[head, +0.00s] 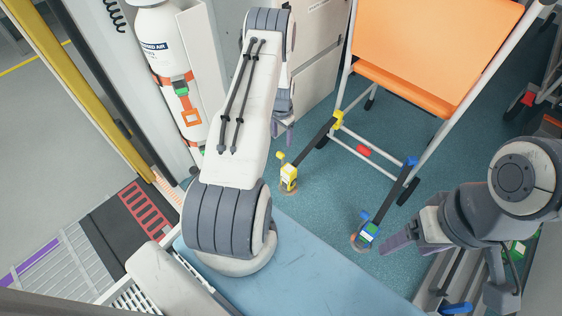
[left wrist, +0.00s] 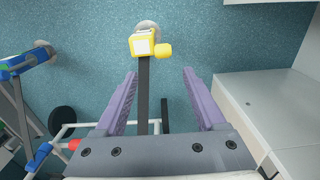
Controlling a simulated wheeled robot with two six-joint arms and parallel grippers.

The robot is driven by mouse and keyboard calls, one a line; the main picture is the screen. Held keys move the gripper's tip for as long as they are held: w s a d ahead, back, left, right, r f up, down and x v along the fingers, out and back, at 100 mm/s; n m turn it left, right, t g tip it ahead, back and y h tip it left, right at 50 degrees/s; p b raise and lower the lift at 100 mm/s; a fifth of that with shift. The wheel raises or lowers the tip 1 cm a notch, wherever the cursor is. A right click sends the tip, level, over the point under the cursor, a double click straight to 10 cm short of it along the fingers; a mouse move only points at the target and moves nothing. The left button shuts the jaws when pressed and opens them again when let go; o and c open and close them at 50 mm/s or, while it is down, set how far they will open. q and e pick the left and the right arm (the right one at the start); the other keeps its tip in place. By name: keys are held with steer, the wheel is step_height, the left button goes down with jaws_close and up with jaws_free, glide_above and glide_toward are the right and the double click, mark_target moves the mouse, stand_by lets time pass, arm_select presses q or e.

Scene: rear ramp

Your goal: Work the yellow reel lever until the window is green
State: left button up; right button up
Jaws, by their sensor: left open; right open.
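The yellow reel (head: 289,178) sits on the teal floor, its yellow lever knob (head: 280,156) sticking up at its upper left. In the left wrist view the yellow reel (left wrist: 142,43) lies ahead of the fingertips, its knob (left wrist: 164,50) to its right. The face of the reel looks white; I see no green on it. A dark strap runs from the reel between my fingers. My left gripper (left wrist: 157,72) is open and empty, apart from the knob; in the head view it is partly hidden behind my arm. My right gripper (head: 386,247) is open near the blue reel.
The blue reel (head: 366,236), with some green on it, is on the floor at right. Straps run from both reels to the frame of an orange-seated chair (head: 420,50). A pale cabinet (left wrist: 265,110) stands close right of my left gripper. An air cylinder (head: 163,45) stands at left.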

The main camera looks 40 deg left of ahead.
mark_target(280, 154)
arm_select(q)
steer(key=f+b, duration=0.1)
steer(key=f, duration=0.2)
steer(key=f+b, duration=0.1)
steer(key=f, duration=0.3)
steer(key=f+b, duration=0.2)
steer(key=f, duration=0.2)
steer(key=shift+s+a+f, duration=0.15)
steer(key=shift+a, duration=0.1)
jaws_close()
stand_by(1.0)
